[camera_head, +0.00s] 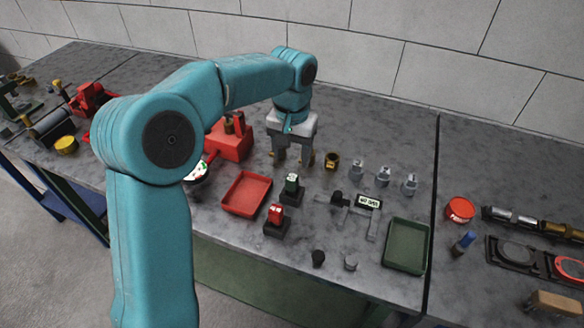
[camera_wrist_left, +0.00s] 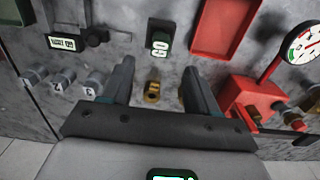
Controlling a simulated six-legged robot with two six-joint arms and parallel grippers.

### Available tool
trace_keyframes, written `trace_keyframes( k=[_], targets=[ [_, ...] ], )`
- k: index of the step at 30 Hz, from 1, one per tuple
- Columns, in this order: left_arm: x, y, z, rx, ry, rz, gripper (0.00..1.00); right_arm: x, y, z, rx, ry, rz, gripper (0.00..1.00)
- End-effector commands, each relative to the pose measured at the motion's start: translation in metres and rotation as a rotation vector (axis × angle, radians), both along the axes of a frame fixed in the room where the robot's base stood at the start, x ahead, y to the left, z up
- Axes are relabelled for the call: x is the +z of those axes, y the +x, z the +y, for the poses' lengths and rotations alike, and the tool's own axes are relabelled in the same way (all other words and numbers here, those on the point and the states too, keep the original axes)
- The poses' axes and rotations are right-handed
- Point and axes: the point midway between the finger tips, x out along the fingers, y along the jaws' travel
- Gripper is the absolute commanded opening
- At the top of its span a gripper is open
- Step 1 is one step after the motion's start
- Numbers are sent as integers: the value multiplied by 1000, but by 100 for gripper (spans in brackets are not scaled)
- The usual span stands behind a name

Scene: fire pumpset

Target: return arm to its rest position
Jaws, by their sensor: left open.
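My left arm (camera_head: 155,235), teal, reaches in from the left and bends down over the middle of the grey workbench (camera_head: 345,120). My left gripper (camera_head: 292,163) points down, open, with its two fingers apart. In the left wrist view the gripper (camera_wrist_left: 157,72) has nothing held between its fingers. A small brass fitting (camera_wrist_left: 152,92) appears between them there. In the head view the brass fitting (camera_head: 332,161) stands just right of the fingers, apart from them. My right gripper is not in view.
Near the gripper are a red pump block (camera_head: 231,142), a red tray (camera_head: 236,203), a green GO block (camera_head: 292,185) and a red block (camera_head: 275,214). Several grey numbered fittings (camera_head: 383,176) stand to the right. A green tray (camera_head: 424,248) lies near the front edge. A wall (camera_head: 350,45) runs behind.

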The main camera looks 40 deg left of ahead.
Motion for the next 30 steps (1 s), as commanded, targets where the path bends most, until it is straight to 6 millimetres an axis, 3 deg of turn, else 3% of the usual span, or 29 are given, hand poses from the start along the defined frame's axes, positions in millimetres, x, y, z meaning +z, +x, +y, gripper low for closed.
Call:
trace_keyframes(
  k=[6, 21, 23, 30],
  targets=[
    [16, 0, 0, 0, -1, 0, 60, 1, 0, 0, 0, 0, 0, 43],
    [17, 0, 0, 0, 0, 0, 60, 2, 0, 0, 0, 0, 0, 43],
    [22, 0, 0, 0, 0, 0, 60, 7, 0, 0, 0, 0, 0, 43],
    [70, 0, 0, 0, 0, 0, 60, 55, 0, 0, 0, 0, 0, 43]
  ],
)
